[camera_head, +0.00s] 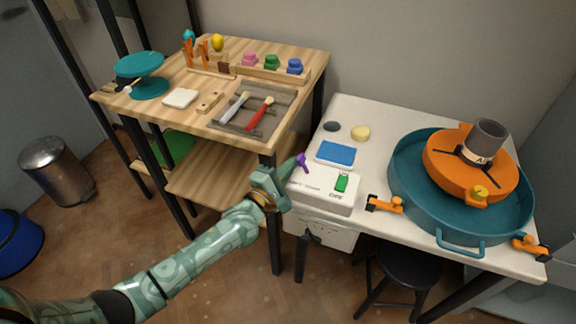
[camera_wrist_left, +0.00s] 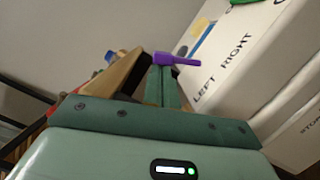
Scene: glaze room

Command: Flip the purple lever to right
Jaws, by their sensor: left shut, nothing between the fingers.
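The purple lever (camera_head: 303,163) stands at the back left corner of a white control box (camera_head: 325,191) on the white table. In the left wrist view the lever (camera_wrist_left: 178,60) shows as a short purple bar beside the printed words LEFT and RIGHT on the box (camera_wrist_left: 232,62). My left gripper (camera_head: 298,161) is shut and empty, its fingertips right by the lever on its left side. In the left wrist view the fingertips (camera_wrist_left: 162,70) overlap the lever's near end; I cannot tell whether they touch it. My right gripper is not in view.
A green switch (camera_head: 341,183) marked OFF sits on the box. A blue pad (camera_head: 337,152) and a yellow sponge (camera_head: 360,133) lie behind it. A teal basin (camera_head: 405,208) with an orange clamped wheel (camera_head: 444,161) fills the right side. The wooden table (camera_head: 215,94) is at left.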

